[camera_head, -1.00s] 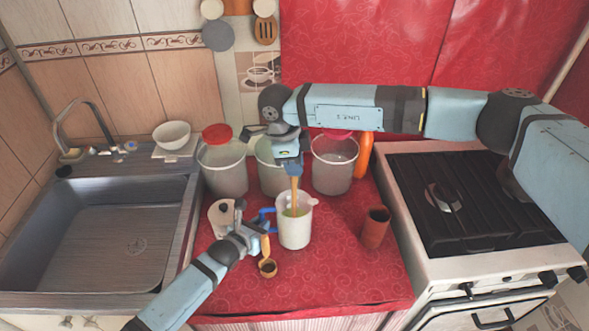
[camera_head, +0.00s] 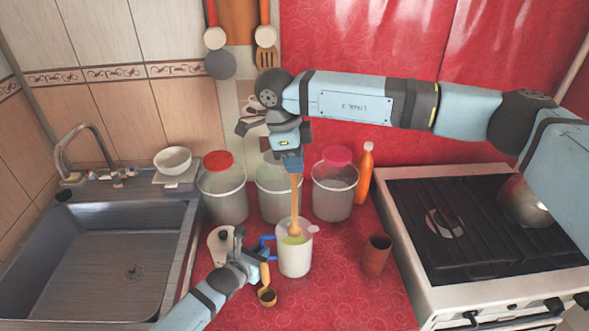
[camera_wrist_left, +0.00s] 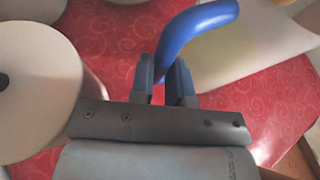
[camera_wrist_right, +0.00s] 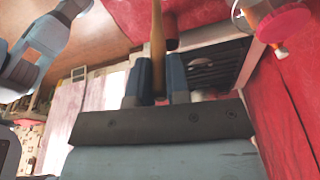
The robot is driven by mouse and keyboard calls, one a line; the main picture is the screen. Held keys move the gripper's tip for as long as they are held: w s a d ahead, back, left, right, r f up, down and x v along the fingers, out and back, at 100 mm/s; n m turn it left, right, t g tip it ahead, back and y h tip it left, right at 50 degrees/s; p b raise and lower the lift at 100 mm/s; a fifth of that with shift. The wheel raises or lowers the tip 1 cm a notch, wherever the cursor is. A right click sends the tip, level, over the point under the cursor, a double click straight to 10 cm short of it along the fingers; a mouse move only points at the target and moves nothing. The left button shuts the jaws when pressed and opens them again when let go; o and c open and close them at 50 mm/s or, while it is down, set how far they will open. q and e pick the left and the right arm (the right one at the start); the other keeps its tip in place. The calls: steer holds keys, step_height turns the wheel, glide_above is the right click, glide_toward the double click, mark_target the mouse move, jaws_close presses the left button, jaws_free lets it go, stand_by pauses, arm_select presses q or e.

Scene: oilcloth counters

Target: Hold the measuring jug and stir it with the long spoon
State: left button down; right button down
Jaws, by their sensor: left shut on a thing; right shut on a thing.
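The white measuring jug (camera_head: 294,259) stands upright on the red oilcloth, with yellow-green contents at its mouth. My left gripper (camera_head: 259,256) is shut on its blue handle (camera_head: 268,239); the left wrist view shows the fingers (camera_wrist_left: 172,85) around the blue handle (camera_wrist_left: 200,24). The long wooden spoon (camera_head: 297,202) hangs upright from my right gripper (camera_head: 291,165), its head just above or at the jug's mouth; I cannot tell whether it touches the contents. In the right wrist view the fingers (camera_wrist_right: 157,85) are shut on the spoon's handle (camera_wrist_right: 158,45).
Behind the jug stand several canisters, one with a red lid (camera_head: 218,161). An orange bottle (camera_head: 365,174) stands behind, near the stove (camera_head: 450,220).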

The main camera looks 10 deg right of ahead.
steer(key=shift+d+v, duration=0.25)
steer(key=shift+v, duration=0.9)
steer(key=shift+d+v, duration=0.25)
steer(key=shift+v, duration=0.95)
steer(key=shift+d+v, duration=0.25)
steer(key=shift+v, duration=0.9)
steer(key=shift+s+r, duration=0.2)
arm_select(q)
steer(key=c, duration=1)
jaws_free()
